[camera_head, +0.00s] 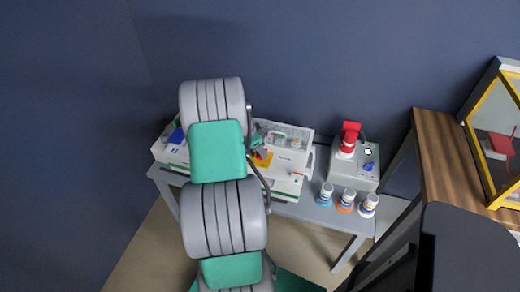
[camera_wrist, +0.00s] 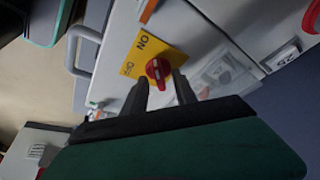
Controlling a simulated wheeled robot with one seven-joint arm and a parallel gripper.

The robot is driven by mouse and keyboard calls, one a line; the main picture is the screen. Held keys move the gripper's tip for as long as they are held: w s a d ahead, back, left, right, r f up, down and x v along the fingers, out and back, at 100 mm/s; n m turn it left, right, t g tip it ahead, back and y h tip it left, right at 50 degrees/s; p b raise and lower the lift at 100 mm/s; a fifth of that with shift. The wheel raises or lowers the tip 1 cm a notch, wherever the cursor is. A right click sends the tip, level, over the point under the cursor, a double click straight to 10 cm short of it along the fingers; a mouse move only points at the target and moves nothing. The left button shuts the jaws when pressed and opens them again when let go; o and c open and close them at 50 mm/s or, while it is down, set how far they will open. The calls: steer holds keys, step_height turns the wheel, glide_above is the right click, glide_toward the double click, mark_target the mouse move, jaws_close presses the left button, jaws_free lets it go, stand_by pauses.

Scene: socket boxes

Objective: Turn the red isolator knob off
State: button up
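The red isolator knob (camera_wrist: 158,71) sits on a yellow plate (camera_wrist: 168,48) on a white box (camera_wrist: 118,55) in the wrist view. The plate has ON and OFF markings, seen turned around. My gripper (camera_wrist: 161,77) is open, its two dark fingertips on either side of the knob. I cannot tell whether the fingers touch it, nor which marking the knob points to. In the head view the yellow plate (camera_head: 262,159) shows just right of my arm, which hides part of the box and the gripper.
A grey box with a red plug (camera_head: 350,134) stands to the right on the grey table (camera_head: 305,209). Several small bottles (camera_head: 346,201) stand along the front edge. A wooden shelf (camera_head: 440,160) with a yellow-framed case (camera_head: 492,125) stands farther right. A dark blue wall is behind.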

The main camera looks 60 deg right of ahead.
jaws_close()
stand_by(0.3)
steer(key=shift+n, duration=0.4)
steer(key=n+t, duration=0.1)
steer(key=n, duration=0.1)
steer(key=n+b, duration=0.1)
steer(key=shift+s+n+t+h, duration=0.15)
steer(key=shift+n+t+h, duration=0.15)
steer(key=shift+n+t, duration=0.1)
steer(key=n+t+b, duration=0.1)
steer(key=n, duration=0.3)
steer(key=shift+s+t, duration=0.15)
steer(key=shift+t, duration=0.25)
steer(key=n, duration=0.2)
steer(key=n+t+b, duration=0.1)
steer(key=n, duration=0.2)
steer(key=shift+s+t, duration=0.1)
steer(key=shift+t, duration=0.2)
steer(key=n+t+y+b, duration=0.1)
steer(key=n, duration=0.3)
steer(key=shift+y, duration=0.4)
steer(key=shift+n, duration=0.3)
